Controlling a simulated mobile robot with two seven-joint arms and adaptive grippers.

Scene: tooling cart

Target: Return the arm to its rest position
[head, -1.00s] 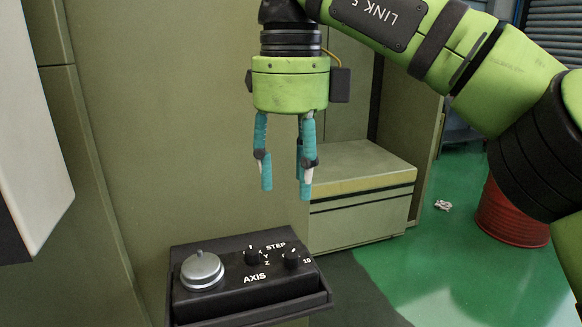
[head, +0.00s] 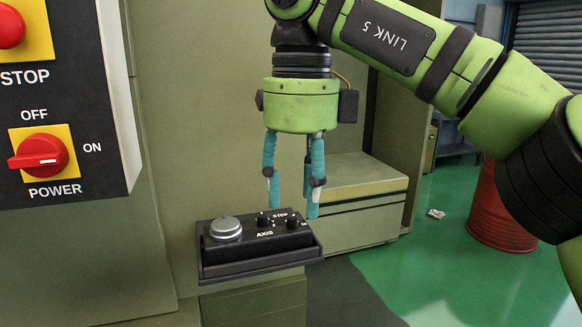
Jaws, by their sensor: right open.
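My right gripper (head: 291,207) hangs pointing down, open and empty, with blue fingers. In the picture its fingertips are just above the back right part of a black control box (head: 262,251); I cannot tell the exact gap in depth. The box has a large silver dial (head: 226,229) on the left and two small black knobs, marked AXIS and STEP. My right arm (head: 440,60), green and labelled LINK 5, comes in from the upper right. My left gripper is not in view.
A control panel (head: 100,130) at the left has a red STOP button (head: 8,28) and a red POWER switch (head: 38,155) between OFF and ON. A low olive block (head: 355,215) stands behind the gripper. A red drum (head: 497,215) stands on green floor at the right.

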